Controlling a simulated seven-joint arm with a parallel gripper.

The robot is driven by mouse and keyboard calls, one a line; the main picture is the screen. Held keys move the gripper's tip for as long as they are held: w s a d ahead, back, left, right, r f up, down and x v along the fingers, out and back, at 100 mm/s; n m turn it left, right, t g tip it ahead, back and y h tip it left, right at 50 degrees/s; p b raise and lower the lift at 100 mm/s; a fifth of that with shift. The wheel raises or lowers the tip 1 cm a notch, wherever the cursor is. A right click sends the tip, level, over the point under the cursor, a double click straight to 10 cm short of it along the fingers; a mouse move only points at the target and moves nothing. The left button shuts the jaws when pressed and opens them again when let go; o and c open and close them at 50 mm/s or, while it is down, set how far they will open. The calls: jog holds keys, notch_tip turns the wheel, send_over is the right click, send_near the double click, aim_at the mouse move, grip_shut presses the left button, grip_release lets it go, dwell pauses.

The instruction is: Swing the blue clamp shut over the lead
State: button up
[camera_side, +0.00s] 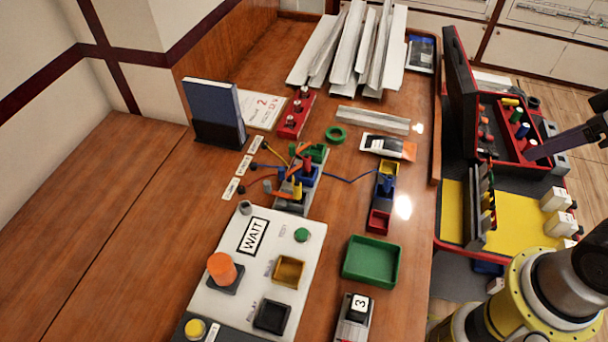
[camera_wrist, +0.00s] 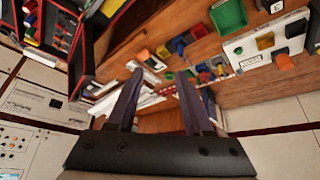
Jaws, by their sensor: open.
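The terminal block (camera_side: 292,200) stands mid-table in the side view, with small coloured levers on it. The blue clamp (camera_side: 307,174) is among them, near an orange and a yellow one; it looks raised, but its exact angle is too small to tell. A thin blue lead (camera_side: 347,180) runs from the block's right side to a small coloured tray; its end at the clamp is hidden. In the wrist view the block (camera_wrist: 212,72) is small and far off. My gripper (camera_wrist: 158,74) is open and empty, well away from the block, on the toolbox side.
A white WAIT panel (camera_side: 230,284) with an orange button lies in front of the block. A green bin (camera_side: 371,262) and the small coloured tray (camera_side: 382,197) stand right of it. An open toolbox (camera_side: 452,130) is beyond the table's right edge. White channels (camera_side: 352,45) lie at the back.

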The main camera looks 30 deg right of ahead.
jog(key=w+a+r+n, duration=0.4)
jog(key=w+r+n, duration=0.75)
jog(key=w, duration=0.55)
jog(key=n+g, duration=0.6)
jog(key=n, duration=0.1)
send_over(281, 169)
notch_tip(281, 169, down, 26)
jog(key=shift+m, duration=0.25)
notch_tip(281, 169, down, 13)
jog(key=shift+f, duration=0.2)
